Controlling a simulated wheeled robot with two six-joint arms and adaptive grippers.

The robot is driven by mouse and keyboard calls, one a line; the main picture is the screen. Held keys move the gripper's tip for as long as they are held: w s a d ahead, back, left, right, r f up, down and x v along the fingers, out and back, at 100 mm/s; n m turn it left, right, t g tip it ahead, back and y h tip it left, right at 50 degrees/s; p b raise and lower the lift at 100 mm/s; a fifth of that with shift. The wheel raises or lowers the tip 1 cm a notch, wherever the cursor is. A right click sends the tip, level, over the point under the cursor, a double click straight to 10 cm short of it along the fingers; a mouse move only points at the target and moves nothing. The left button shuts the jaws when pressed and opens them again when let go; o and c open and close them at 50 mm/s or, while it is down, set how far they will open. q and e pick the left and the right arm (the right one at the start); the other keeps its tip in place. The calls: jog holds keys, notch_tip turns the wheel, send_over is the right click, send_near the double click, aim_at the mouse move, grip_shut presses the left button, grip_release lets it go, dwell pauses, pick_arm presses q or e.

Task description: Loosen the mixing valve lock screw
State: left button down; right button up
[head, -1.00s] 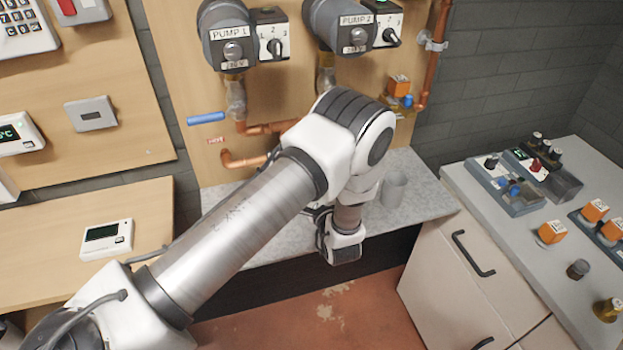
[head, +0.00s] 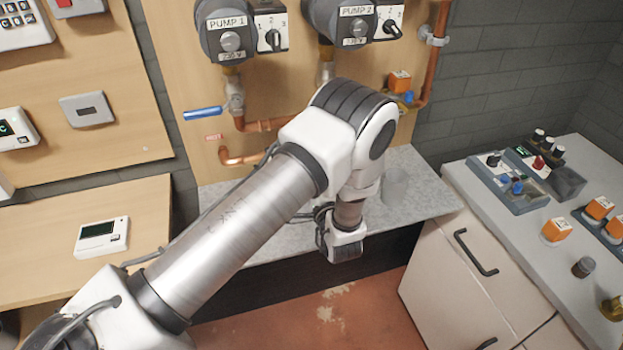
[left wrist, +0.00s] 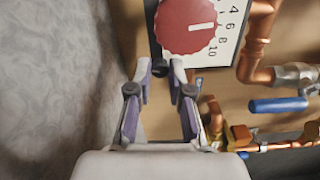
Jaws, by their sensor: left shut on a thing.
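The red mixing valve dial (left wrist: 187,24) sits on a white scale plate (left wrist: 232,28) with black numbers, at the top middle of the left wrist view. My left gripper (left wrist: 160,70) points at the valve from below in that view. Its fingertips are closed around a small dark part at the lower left edge of the dial, which I take to be the lock screw (left wrist: 159,68); it is mostly hidden by the fingers. In the head view my left arm covers the valve and the gripper. My right gripper is not in view.
Copper pipes and a blue-handled valve (left wrist: 278,105) lie right of the dial. In the head view, pump 1 (head: 226,32) and pump 2 (head: 350,22) hang above my arm. A grey cup (head: 396,187) stands on the stone shelf (head: 425,195). A control bench (head: 470,215) is at right.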

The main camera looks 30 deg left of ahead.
pick_arm(q)
jog(key=shift+w+r+n, duration=0.1)
jog(key=shift+r+n, duration=0.1)
jog(key=shift+n, duration=0.4)
jog(key=c, duration=1.3)
grip_release()
jog(key=shift+o, duration=1.1)
jog(key=shift+a, duration=0.1)
jog(key=shift+f, duration=0.15)
